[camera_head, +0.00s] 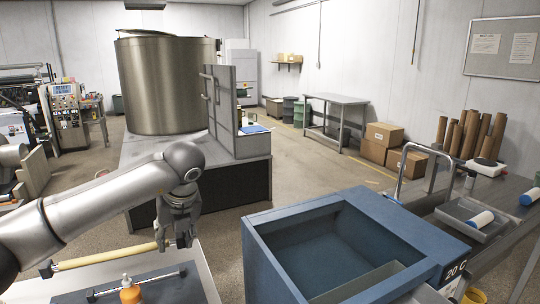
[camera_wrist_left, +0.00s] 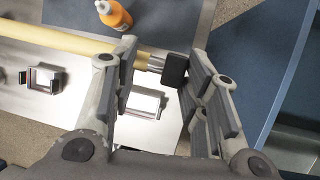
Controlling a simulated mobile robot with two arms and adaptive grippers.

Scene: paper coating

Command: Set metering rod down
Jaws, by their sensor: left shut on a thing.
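The metering rod, a pale yellow bar (camera_head: 105,257) with a metal neck and black end, lies lengthwise over the white tabletop at lower left. In the left wrist view the rod (camera_wrist_left: 70,40) runs in from the left to its black end (camera_wrist_left: 175,70). My left gripper (camera_head: 180,243) is at the rod's right end, pointing down. In the left wrist view its fingers (camera_wrist_left: 160,85) stand on either side of the metal neck and black end, shut on the rod. Contact at the fingertips is partly hidden. My right gripper is not in view.
Two small metal brackets (camera_wrist_left: 45,80) (camera_wrist_left: 145,103) sit on the white tabletop (camera_head: 205,280) beside the rod. An orange bottle (camera_head: 131,292) stands on a dark mat with a thin silver bar (camera_head: 160,277). A blue open bin (camera_head: 275,262) stands close on the right.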

